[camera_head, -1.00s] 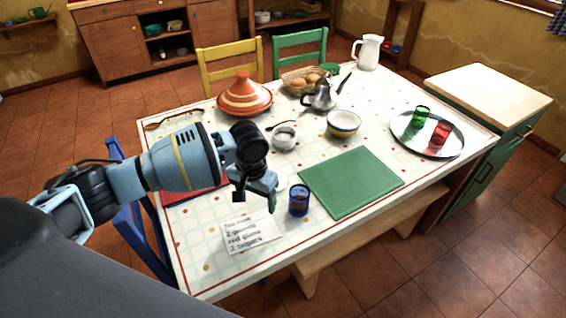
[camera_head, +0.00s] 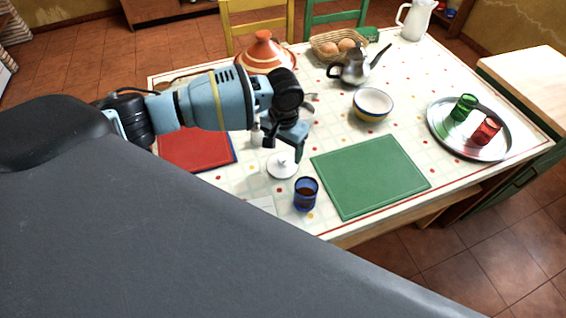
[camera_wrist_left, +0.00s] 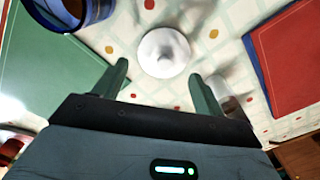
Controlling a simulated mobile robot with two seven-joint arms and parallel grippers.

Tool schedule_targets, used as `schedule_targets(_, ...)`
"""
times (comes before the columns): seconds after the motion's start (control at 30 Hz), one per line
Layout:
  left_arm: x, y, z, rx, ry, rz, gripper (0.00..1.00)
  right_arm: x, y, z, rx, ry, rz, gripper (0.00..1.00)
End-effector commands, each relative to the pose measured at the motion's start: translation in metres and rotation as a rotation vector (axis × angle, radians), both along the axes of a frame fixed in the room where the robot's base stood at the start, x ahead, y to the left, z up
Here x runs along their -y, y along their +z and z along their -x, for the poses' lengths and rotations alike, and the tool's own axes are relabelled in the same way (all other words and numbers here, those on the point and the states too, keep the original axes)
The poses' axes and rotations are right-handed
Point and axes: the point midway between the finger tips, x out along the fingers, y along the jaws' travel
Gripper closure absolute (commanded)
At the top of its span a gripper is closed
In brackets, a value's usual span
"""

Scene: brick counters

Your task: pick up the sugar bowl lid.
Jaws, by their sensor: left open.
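The sugar bowl lid (camera_head: 282,166), white and round with a small knob, lies on the tablecloth in the head view. It also shows in the left wrist view (camera_wrist_left: 164,52), beyond the fingertips and roughly centred between them. My left gripper (camera_head: 284,148) is open and empty, above the table just behind the lid in the head view. Its two green fingers (camera_wrist_left: 160,82) are spread apart in the wrist view, not around the lid. The sugar bowl is mostly hidden behind my left gripper. My right gripper is not in view.
A blue glass (camera_head: 306,194) stands close to the lid, beside a green board (camera_head: 370,176). A red board (camera_head: 195,150) lies to the left. A small shaker (camera_wrist_left: 220,90) is near one finger. A striped bowl (camera_head: 372,104), kettle (camera_head: 352,68) and tray (camera_head: 438,122) stand farther away.

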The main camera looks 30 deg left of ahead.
Motion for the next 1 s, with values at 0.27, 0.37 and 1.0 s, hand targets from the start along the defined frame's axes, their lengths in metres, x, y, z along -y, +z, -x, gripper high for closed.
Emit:
schedule_targets(0.27,-0.002,-0.014,-0.001,-0.001,0.001,0.000,0.29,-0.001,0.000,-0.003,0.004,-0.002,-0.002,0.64)
schedule_targets(0.37,-0.006,-0.029,-0.003,-0.003,0.002,-0.001,0.29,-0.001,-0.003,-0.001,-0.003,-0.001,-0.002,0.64)
schedule_targets(1.0,-0.007,-0.056,-0.004,0.001,0.000,0.000,0.45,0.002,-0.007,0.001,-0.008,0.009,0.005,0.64)
